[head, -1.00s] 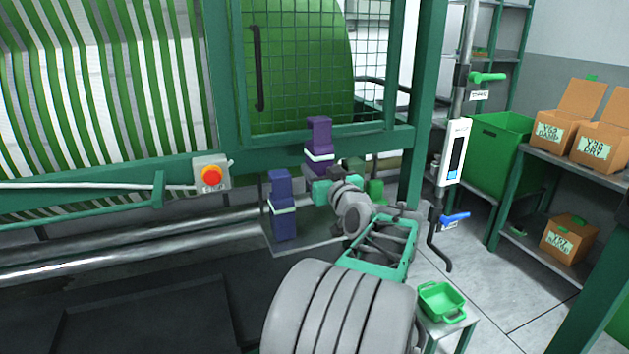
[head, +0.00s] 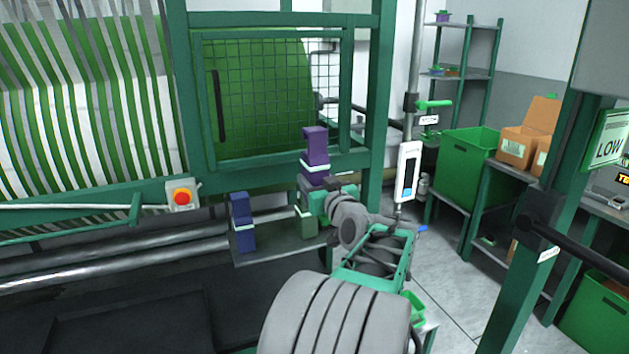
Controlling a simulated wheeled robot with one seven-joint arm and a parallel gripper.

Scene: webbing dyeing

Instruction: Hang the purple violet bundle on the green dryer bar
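The purple violet bundle (head: 315,148), with a white band, stands upright in front of the mesh-screened green machine. My gripper (head: 318,205) is at its lower part and appears shut on it; the fingertips are partly hidden. A dark blue-violet bundle (head: 242,222) stands to the left on a grey shelf (head: 275,253). A green bundle (head: 305,224) shows just left of and below my gripper, partly covered. I cannot tell which part is the green dryer bar. A dark bar (head: 590,255) with a small tag sticks out from a green post (head: 538,215) at the right.
A green bin (head: 466,165) and open cardboard boxes (head: 527,135) stand at the right. A pole with a white panel (head: 408,170) and green lever (head: 433,104) stands between them and the machine. A red button (head: 182,197) is at left. Some grey floor (head: 455,285) is clear.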

